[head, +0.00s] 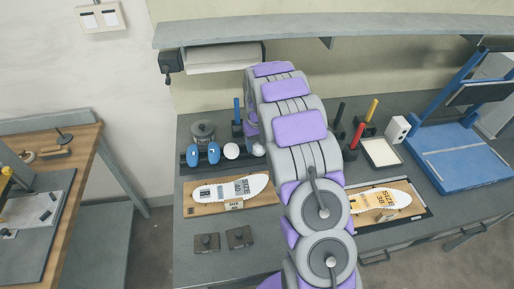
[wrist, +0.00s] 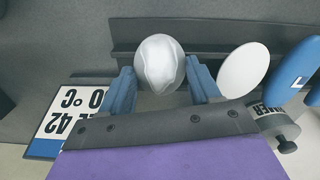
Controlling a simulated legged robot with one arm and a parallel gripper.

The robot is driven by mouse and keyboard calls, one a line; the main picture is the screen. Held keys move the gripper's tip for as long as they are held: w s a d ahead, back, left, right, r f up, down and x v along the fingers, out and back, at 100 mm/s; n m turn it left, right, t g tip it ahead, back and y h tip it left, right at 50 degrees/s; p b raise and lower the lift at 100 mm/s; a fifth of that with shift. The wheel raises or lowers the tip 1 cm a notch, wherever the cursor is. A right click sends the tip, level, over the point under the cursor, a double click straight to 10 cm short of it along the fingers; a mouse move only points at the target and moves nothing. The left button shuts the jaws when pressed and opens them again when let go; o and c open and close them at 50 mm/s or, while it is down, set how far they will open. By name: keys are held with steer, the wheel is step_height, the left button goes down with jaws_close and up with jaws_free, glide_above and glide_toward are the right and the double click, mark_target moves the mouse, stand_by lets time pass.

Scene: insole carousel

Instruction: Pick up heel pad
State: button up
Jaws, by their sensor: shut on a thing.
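The heel pad (wrist: 160,64), a rounded whitish-grey piece, sits between the two blue fingers of my gripper (wrist: 162,85) in the wrist view. The gripper is shut on it. In the head view a pale rounded piece (head: 258,149) shows beside my arm at the right end of the dark rack (head: 196,167); my fingers are hidden there behind my arm. The rack also shows behind the pad in the wrist view (wrist: 225,28). I cannot tell whether the pad still touches the rack.
A plain white oval piece (wrist: 244,70) and blue pads (head: 191,157) stand close by in the rack. A white insole (head: 228,188) lies on a wooden board in front; a yellow-and-white insole (head: 378,203) lies right of my arm. A blue press-like stand (head: 462,160) is at right.

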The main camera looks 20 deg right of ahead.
mark_target(261, 148)
steer(key=shift+d, duration=1.6)
steer(key=shift+c, duration=0.2)
steer(key=a+r, duration=0.1)
steer(key=a+r+p, duration=0.1)
steer(key=r, duration=0.1)
steer(key=shift+a+r, duration=0.2)
steer(key=shift+r, duration=0.05)
steer(key=shift+s+d+r, duration=0.1)
steer(key=shift+s+r, duration=0.05)
steer(key=shift+s, duration=0.15)
steer(key=s+d+r+p, duration=0.1)
steer(key=s+d+p, duration=0.1)
steer(key=s+d, duration=0.35)
steer(key=s+d+p, duration=0.1)
steer(key=s+d, duration=0.1)
steer(key=s, duration=0.7)
step_height(261, 148, up, 8)
steer(key=a+p, duration=0.1)
steer(key=p, duration=0.2)
steer(key=w+a+f+b, duration=0.1)
steer(key=w+a, duration=0.3)
steer(key=a, duration=0.5)
steer(key=w+a+f+b, duration=0.1)
steer(key=w+a, duration=0.2)
steer(key=a, duration=0.6)
steer(key=shift+w+b, duration=0.4)
